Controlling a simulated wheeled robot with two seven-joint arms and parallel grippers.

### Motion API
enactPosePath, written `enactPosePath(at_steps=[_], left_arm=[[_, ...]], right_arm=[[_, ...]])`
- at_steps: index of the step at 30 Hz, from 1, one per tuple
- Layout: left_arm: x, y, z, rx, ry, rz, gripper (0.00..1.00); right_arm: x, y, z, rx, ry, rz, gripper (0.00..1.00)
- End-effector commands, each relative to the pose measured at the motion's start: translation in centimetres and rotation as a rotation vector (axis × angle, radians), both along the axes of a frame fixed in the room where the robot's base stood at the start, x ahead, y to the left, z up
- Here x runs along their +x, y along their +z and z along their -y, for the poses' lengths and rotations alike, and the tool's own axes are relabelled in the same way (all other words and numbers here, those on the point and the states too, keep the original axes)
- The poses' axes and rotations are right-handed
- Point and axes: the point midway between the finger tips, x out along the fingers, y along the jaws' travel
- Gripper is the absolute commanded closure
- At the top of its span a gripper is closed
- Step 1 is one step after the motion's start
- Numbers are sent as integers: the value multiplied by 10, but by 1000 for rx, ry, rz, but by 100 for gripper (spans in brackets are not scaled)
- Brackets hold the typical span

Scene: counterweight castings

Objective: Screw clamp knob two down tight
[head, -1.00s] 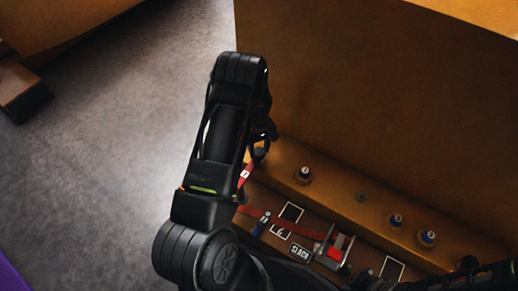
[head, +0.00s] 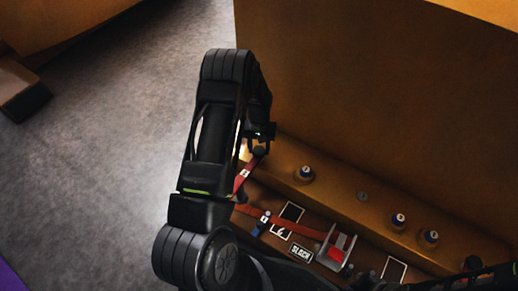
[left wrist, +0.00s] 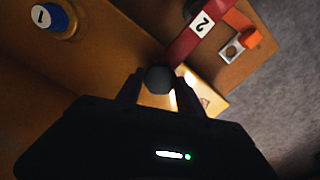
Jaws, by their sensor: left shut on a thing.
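Clamp knob two, a dark round knob (left wrist: 160,78), sits at the end of a red bar (left wrist: 187,42) with a white label reading 2. My left gripper (left wrist: 158,88) is shut on the knob, one dark finger on each side. In the head view the knob (head: 260,151) shows just under my left gripper (head: 262,136), and the red bar (head: 242,178) runs down and left from it. The knob's underside and thread are hidden, so I cannot tell how tight it sits.
A red strap (head: 297,226) runs to a metal buckle (head: 335,250) near a SLACK plate (head: 300,252). A tall orange wall (head: 370,100) rises behind.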

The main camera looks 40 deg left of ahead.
Motion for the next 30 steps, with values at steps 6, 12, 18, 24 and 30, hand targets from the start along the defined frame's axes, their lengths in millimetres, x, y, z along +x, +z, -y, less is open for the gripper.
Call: enactPosePath(at_steps=[6, 12, 18, 24, 30], left_arm=[[0, 0, 0, 0, -203, 1, 96], [1, 0, -1, 0, -365, 2, 96], [1, 1, 0, 1, -479, 2, 96], [1, 1, -1, 1, -534, 2, 96], [1, 2, -1, 1, -546, 2, 96]], right_arm=[[2, -7, 2, -2, -4, 2, 100], [3, -10, 3, -4, -6, 5, 100], [3, -12, 3, -5, -8, 5, 100], [3, -13, 3, -5, -8, 6, 100], [4, -13, 3, -5, -8, 6, 100]])
